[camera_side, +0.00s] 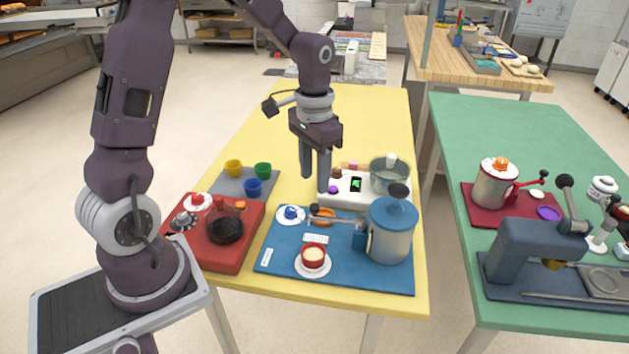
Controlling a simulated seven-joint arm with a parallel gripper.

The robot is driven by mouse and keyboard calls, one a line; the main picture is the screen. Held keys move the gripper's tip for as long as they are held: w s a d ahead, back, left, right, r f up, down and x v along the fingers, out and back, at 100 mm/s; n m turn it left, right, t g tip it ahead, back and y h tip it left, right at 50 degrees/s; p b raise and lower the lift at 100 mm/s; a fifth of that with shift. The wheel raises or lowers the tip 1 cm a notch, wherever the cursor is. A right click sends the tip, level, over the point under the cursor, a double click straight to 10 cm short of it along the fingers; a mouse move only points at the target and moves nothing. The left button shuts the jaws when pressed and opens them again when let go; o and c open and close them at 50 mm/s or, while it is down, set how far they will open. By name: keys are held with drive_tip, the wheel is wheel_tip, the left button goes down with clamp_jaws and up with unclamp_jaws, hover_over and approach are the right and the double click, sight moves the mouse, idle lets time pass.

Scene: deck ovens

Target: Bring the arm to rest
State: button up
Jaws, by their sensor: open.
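My gripper (316,180) points downward over the middle of the yellow table (365,112). Its two dark fingers are apart, with nothing seen between them. The fingertips are near the left end of a white board (345,203) and above the blue mat (280,262). I cannot tell exactly how high they are above the table. My arm bends up and over from its base at the left.
The blue mat holds a blue-lidded pot (391,240) and a red cup (313,256). A glass pot (390,176) stands behind. A red stove (212,233) and several small cups on a grey mat (232,187) are left. The yellow table's far part is clear.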

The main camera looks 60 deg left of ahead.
drive_tip(key=s+d+r+t, duration=0.2)
drive_tip(key=s+d+r, duration=0.2)
drive_tip(key=s, duration=0.5)
drive_tip(key=s+d+r+t, duration=0.3)
drive_tip(key=s+d+r, duration=0.2)
drive_tip(key=s+r, duration=0.4)
drive_tip(key=shift+s+r+t, duration=0.25)
drive_tip(key=shift+s+t, duration=0.05)
drive_tip(key=shift+s, duration=0.45)
